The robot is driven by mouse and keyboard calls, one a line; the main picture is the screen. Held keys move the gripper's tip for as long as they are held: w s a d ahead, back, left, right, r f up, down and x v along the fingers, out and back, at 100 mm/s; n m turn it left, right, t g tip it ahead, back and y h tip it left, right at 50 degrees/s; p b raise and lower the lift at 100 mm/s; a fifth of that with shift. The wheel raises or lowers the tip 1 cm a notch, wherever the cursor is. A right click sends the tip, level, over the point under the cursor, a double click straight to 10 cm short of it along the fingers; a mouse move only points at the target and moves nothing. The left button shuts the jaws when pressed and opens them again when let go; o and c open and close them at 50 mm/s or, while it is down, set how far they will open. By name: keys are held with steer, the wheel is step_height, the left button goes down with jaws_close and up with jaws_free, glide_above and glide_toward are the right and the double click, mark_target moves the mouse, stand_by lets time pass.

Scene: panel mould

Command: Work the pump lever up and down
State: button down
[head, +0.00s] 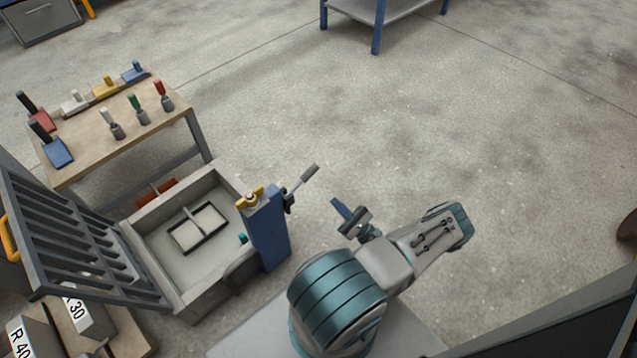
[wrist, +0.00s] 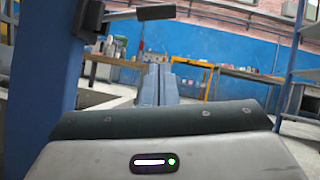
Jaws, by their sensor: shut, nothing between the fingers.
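The pump is a blue post (head: 268,232) at the right side of the grey mould box (head: 178,200). Its pump lever (head: 303,180) slants up and to the right, ending in a dark grip. In the wrist view the blue post (wrist: 45,75) stands at the left and the lever (wrist: 145,13) reaches right across the top. My gripper (head: 336,204) is to the right of the lever and apart from it. In the wrist view my gripper (wrist: 158,70) is shut and empty, with its fingers together below the lever's grip.
A yellow handle (head: 250,197) sits at the post's top. A barred grid (head: 75,240) stands open at the box's left. A wooden table (head: 85,140) with coloured tools is behind the box. A blue-legged table (head: 376,30) is far back. The floor between is clear.

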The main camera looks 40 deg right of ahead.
mark_target(303, 180)
steer(key=w+a+r+b, duration=0.1)
steer(key=w+a+r, duration=0.1)
steer(key=w+r, duration=0.4)
steer(key=shift+w+a+r, duration=0.25)
steer(key=shift+a+r, duration=0.1)
steer(key=shift+r, duration=0.45)
steer(key=shift+d, duration=0.1)
